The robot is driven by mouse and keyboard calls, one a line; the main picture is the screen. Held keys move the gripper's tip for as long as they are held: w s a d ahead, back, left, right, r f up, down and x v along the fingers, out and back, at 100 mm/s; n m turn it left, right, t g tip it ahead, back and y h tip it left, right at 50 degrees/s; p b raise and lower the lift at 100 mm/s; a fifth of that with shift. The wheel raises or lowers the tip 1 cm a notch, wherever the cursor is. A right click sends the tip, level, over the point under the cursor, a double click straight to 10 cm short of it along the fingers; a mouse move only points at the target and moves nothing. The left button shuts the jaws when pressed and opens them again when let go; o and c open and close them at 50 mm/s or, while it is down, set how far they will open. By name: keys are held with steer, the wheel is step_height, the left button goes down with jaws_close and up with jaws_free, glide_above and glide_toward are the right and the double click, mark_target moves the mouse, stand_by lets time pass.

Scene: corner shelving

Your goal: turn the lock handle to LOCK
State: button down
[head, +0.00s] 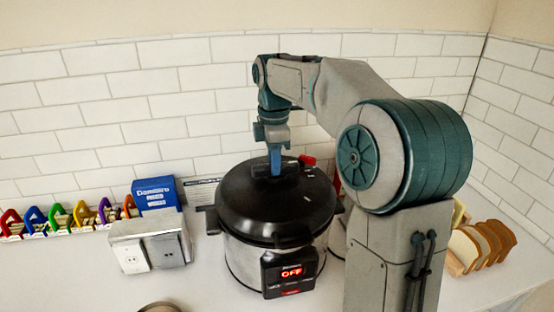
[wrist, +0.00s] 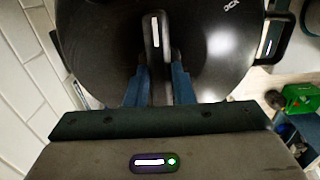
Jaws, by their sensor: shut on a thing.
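A pressure cooker with a black round lid (head: 305,205) and a steel body stands on the counter. Its front panel (head: 291,272) glows red with "OFF". A dark lock handle (head: 290,167) sits on top of the lid. In the wrist view the handle (wrist: 155,35) is a black bar with a white mark, running up and down the picture. My gripper (head: 275,172) comes down from above, and its blue fingers (wrist: 159,85) are shut on the handle, one on each side. The fingers partly hide the handle in the head view. I cannot read any LOCK marking.
A red knob (head: 308,160) is at the lid's back edge. Left of the cooker are a blue box (head: 155,193), an outlet box (head: 150,245) and several coloured clips (head: 80,217). Bread slices (head: 485,246) are at right. A tiled wall (head: 120,95) stands behind.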

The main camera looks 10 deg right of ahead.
steer(key=m+p, duration=0.1)
steer(key=m, duration=0.5)
steer(key=shift+w+r+p, duration=0.1)
steer(key=shift+p, duration=0.25)
steer(key=m, duration=0.5)
steer(key=shift+w+m+p, duration=0.1)
steer(key=shift+m+p, duration=0.2)
steer(key=shift+p, duration=0.1)
steer(key=c, duration=1.2)
jaws_free()
steer(key=shift+c, duration=0.2)
step_height(320, 180, up, 14)
steer(key=shift+f, duration=0.2)
